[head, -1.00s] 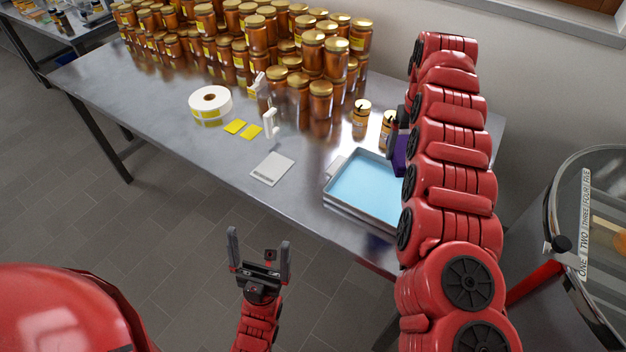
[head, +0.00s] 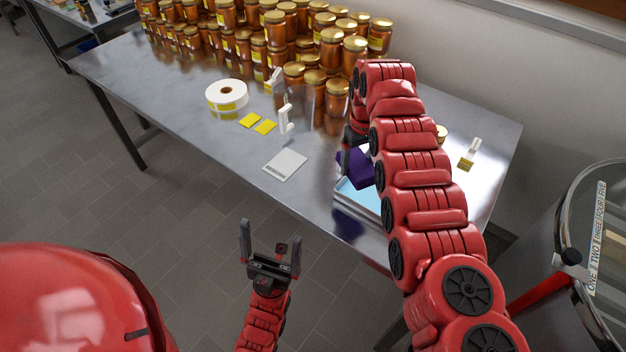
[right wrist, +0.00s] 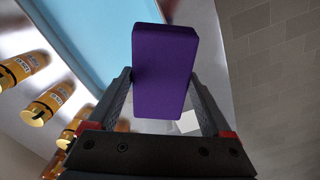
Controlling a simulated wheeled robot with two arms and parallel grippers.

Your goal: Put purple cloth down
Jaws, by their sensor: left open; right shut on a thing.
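The purple cloth (head: 356,168), a thick folded block, shows in the head view over the far left part of the blue-floored tray (head: 357,203). My right gripper (head: 351,152) is shut on it, and my right arm hides much of the tray. In the right wrist view the cloth (right wrist: 165,72) sits between both fingers, with the tray's blue floor (right wrist: 90,30) behind it to the left. I cannot tell whether the cloth touches the tray. My left gripper (head: 271,236) is open and empty, in front of the table.
Many amber jars (head: 290,30) crowd the table's back. A label roll (head: 227,94), yellow cards (head: 257,123), a white stand (head: 285,118) and a white flat device (head: 285,164) lie left of the tray. A brush (head: 469,154) lies right of my arm. A drum (head: 590,240) stands at right.

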